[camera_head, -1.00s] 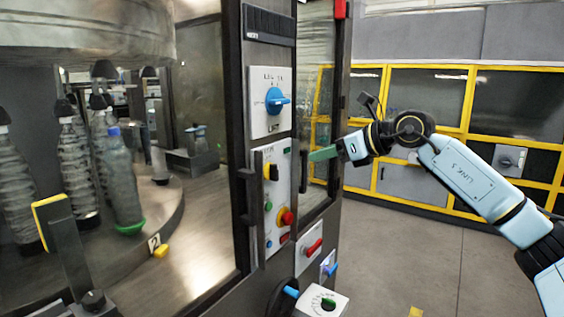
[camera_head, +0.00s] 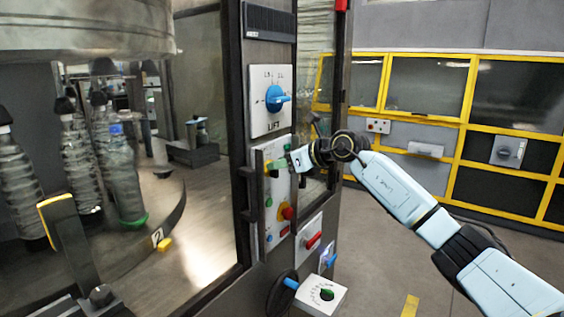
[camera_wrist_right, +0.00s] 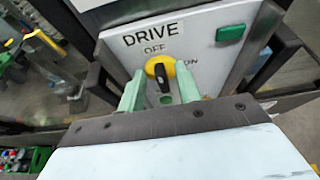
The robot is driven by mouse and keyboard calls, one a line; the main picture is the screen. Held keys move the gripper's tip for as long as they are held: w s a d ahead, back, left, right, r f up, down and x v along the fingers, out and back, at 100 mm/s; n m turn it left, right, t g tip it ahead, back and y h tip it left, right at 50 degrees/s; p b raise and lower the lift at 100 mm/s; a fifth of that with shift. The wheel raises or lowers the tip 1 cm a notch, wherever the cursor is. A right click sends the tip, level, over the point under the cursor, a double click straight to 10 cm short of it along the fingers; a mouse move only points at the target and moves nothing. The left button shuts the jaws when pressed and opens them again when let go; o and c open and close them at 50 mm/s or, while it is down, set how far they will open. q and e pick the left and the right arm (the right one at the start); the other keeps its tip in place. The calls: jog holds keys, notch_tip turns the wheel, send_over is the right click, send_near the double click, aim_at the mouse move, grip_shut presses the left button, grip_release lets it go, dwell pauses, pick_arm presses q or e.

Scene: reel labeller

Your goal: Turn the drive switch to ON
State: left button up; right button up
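The drive switch (camera_wrist_right: 160,72) is a round yellow knob with a black handle on a white panel (camera_wrist_right: 215,50) marked DRIVE. In the right wrist view, OFF is printed above the knob and ON to its right. The black handle looks near upright in that view. My right gripper (camera_wrist_right: 159,76) has its green fingers apart, one on each side of the knob; I cannot tell whether they touch it. In the head view my right gripper (camera_head: 275,165) is at the upper part of the control panel (camera_head: 262,215) and mostly covers the switch. My left gripper is out of view.
A blue lift knob (camera_head: 273,98) is above on the panel. A red-and-yellow button (camera_head: 287,212) and a red handle (camera_head: 314,240) are below. A green button (camera_wrist_right: 230,33) is beside the switch. Dark handle bars flank the panel. Open floor lies to the right.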

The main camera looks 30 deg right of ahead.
grip_shut()
dwell(0.3)
jog(key=f+m+y, duration=0.1)
jog(key=m+y, duration=0.1)
jog(key=m, duration=0.2)
jog(key=d+m+y+p, duration=0.1)
jog(key=m+y, duration=0.2)
jog(key=m, duration=0.1)
jog(key=w+d+f+m+y+p, duration=0.1)
jog(key=m+y, duration=0.1)
jog(key=m, duration=0.3)
jog(key=shift+d+f+y, duration=0.25)
jog(key=shift+f+y, duration=0.05)
jog(key=shift+y, duration=0.1)
jog(key=shift+m, duration=0.3)
dwell(0.5)
